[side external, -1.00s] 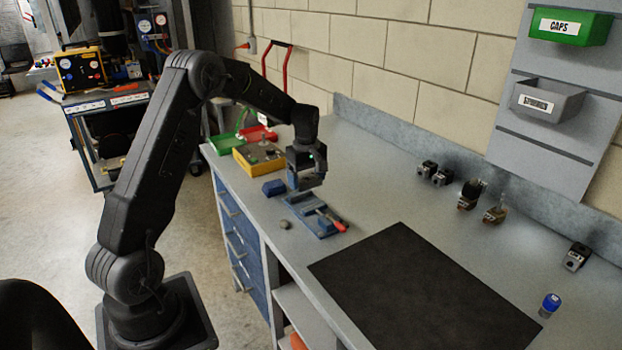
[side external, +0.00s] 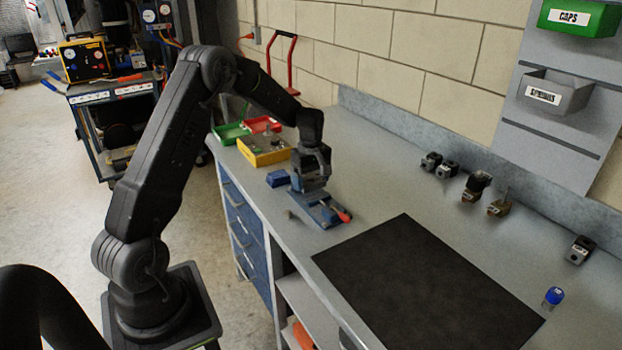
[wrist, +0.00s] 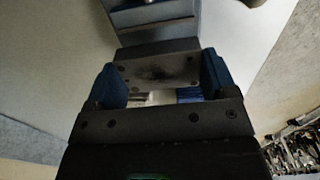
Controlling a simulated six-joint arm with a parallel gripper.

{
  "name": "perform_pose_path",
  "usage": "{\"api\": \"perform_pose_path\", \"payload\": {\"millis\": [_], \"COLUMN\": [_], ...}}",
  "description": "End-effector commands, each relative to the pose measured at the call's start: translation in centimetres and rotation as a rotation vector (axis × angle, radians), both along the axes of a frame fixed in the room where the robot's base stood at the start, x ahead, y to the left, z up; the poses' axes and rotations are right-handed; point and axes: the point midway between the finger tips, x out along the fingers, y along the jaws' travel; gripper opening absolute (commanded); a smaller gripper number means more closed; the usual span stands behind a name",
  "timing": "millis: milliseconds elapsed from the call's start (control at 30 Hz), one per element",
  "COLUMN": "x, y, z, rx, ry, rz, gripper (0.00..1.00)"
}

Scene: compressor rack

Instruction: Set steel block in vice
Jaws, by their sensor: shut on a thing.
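The blue vice (side external: 328,216) with a red-tipped handle (side external: 342,215) lies on the grey bench. My gripper (side external: 310,188) is low over the vice's far end. In the wrist view its blue-padded fingers (wrist: 163,80) are shut on the grey steel block (wrist: 160,66), which spans the space between them. Part of the vice (wrist: 150,14) shows just beyond the block. In the side view the block is hidden by my gripper, and I cannot tell whether it touches the vice.
A small blue block (side external: 278,178) lies left of the vice. Yellow (side external: 262,158), green (side external: 228,133) and red (side external: 262,124) trays stand behind. A black mat (side external: 425,285) lies to the right. Small fittings (side external: 440,166) sit near the wall; the bench between is clear.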

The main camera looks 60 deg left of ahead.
Motion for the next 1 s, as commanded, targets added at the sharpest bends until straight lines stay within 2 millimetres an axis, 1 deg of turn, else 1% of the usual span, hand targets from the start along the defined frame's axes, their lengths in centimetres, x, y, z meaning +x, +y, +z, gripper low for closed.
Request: {"api": "perform_pose_path", "payload": {"millis": [567, 1000], "x": [0.1, 0.1], "y": [0.0, 0.0], "z": [-1.2, -1.4], "rx": [0.001, 0.001], "ry": [-0.002, -0.002], "rz": [0.000, 0.000], "gripper": [0.39, 0.39]}}
